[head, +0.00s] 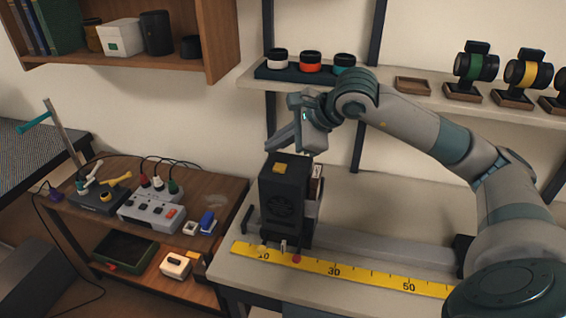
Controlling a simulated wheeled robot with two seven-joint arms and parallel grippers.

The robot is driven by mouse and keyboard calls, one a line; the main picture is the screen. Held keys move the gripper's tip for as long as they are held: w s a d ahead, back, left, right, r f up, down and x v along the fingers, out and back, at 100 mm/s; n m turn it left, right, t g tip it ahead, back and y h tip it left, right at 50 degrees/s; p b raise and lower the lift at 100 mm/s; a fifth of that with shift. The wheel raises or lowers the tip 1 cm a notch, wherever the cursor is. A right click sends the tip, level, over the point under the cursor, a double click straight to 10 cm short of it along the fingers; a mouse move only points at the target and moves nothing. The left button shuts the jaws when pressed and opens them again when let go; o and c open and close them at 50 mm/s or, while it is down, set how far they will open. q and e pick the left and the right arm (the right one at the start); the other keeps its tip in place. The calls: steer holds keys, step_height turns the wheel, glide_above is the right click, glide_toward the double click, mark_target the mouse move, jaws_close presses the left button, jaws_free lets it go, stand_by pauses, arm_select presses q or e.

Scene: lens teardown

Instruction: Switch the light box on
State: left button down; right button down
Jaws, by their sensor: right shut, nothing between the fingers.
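The light box appears to be the dark upright box (271,196) with a round vented face, standing at the left end of the rail on the grey bench. My right arm reaches in from the right. My left gripper is not in view.
A yellow ruler (335,272) runs along the bench front beside the rail (395,247). A wooden side table (222,189) at left holds a grey switch panel (152,211) and cables. A shelf (400,98) behind carries lens rings and lenses. The bench right of the box is fairly clear.

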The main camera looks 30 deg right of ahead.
mark_target(284, 169)
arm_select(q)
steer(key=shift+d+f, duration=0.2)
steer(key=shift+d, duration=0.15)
arm_select(e)
steer(key=shift+a+r, duration=0.1)
steer(key=shift+a, duration=0.1)
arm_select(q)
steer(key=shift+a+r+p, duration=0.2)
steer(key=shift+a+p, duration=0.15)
arm_select(e)
steer(key=shift+w+a+r, duration=0.1)
steer(key=shift+r, duration=0.15)
stand_by(1.2)
